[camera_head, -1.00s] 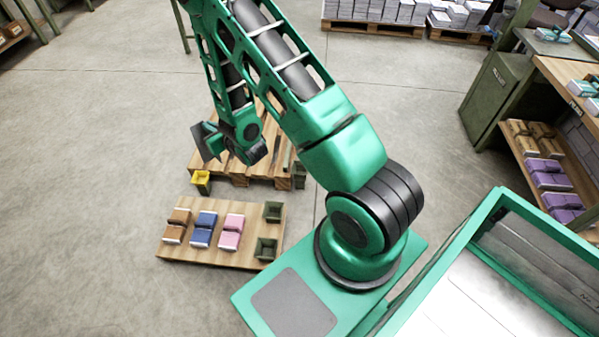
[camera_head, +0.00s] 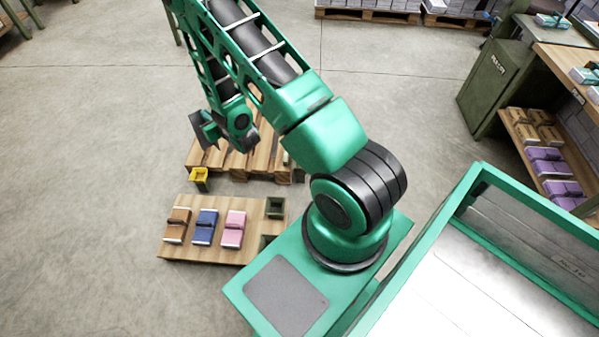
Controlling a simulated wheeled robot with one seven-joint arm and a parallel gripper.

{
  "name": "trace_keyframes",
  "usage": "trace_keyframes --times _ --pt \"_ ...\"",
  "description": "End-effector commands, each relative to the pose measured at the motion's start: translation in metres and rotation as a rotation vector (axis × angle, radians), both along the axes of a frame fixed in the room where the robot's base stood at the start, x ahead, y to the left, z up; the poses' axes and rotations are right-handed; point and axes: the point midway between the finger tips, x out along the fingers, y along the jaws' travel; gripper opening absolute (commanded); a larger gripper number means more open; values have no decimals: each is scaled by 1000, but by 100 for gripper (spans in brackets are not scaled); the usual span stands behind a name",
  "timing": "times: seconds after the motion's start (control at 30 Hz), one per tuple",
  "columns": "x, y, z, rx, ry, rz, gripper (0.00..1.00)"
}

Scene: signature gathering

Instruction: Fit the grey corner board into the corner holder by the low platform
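My gripper (camera_head: 208,130) hangs over the left end of a wooden pallet. A flat dark grey piece (camera_head: 197,128) shows at its tip; I cannot tell whether this is the grey corner board or part of the gripper. The fingers are too small and turned away to read. A small yellow corner holder (camera_head: 199,175) stands at the pallet's near left corner, below my gripper in the picture and apart from it. The low wooden platform (camera_head: 180,251) lies nearer, with a dark green holder (camera_head: 276,206) at its right end and another (camera_head: 266,240) partly hidden by my base.
Brown (camera_head: 177,225), blue (camera_head: 205,227) and pink (camera_head: 233,229) packs lie on the platform. The wooden pallet (camera_head: 235,160) lies behind it. A shelf bench (camera_head: 548,75) and green cabinet (camera_head: 492,85) stand at the right. The floor at left is clear.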

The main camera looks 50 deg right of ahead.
Motion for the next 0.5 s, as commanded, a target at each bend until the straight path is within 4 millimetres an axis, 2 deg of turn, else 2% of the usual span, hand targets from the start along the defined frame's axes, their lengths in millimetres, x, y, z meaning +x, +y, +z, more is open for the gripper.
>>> trace_keyframes --times 0.03,0.27,0.5 --pt "4 -25 -18 2 3 -42 0" --pt "14 -126 -95 9 -1 -223 0" --pt "-8 -231 -176 13 -5 -425 0"
